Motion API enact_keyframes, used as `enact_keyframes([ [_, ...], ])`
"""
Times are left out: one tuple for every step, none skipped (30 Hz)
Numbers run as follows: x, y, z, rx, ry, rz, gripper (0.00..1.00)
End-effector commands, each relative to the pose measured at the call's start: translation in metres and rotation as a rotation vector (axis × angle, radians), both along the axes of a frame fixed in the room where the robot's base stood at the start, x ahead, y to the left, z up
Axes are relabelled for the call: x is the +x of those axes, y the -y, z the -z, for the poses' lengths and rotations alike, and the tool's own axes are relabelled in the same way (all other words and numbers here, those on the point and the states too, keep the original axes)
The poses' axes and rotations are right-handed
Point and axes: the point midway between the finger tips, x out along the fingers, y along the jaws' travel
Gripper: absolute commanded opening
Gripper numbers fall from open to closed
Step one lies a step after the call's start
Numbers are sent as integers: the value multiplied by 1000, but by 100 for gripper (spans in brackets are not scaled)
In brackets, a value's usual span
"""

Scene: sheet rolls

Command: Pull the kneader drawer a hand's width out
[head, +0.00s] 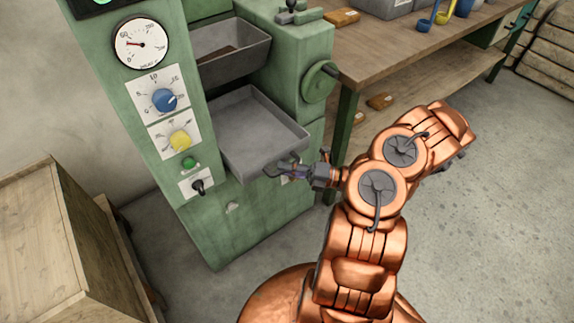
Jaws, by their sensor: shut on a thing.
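The kneader is a green machine (262,208) with a panel of dials and knobs on its left. Its grey metal drawer (255,135) sticks out of the front below a second grey tray, and its inside looks empty. A dark handle (277,171) sits on the drawer's front edge. My gripper (298,171) is at this handle and shut on it. The fingertips are small and partly dark against the handle, so the exact grip is hard to see.
A green handwheel (320,82) is on the kneader's right side. A wooden crate (40,235) stands at the lower left. The concrete floor (490,220) at the right is clear.

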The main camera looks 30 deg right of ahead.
Motion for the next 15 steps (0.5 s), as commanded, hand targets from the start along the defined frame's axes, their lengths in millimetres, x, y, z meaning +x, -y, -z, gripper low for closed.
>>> enact_keyframes([
  [0, 1, 2, -4, -3, 2, 0],
  [0, 1, 2, -4, -3, 2, 18],
  [0, 1, 2, -4, -3, 2, 22],
  [0, 1, 2, -4, -3, 2, 26],
  [0, 1, 2, -3, -2, 2, 29],
  [0, 1, 1, -3, -2, 2, 33],
  [0, 1, 1, -3, -2, 3, 36],
  [0, 1, 1, -2, -1, 3, 39],
  [0, 1, 1, -2, -1, 3, 41],
  [0, 1, 1, -2, -1, 3, 41],
  [0, 1, 1, -2, -1, 3, 41],
  [0, 1, 1, -2, -1, 2, 41],
  [0, 1, 1, -2, -1, 1, 41],
  [0, 1, 0, -2, -1, 1, 41],
  [0, 1, 0, -2, -1, 1, 41],
])
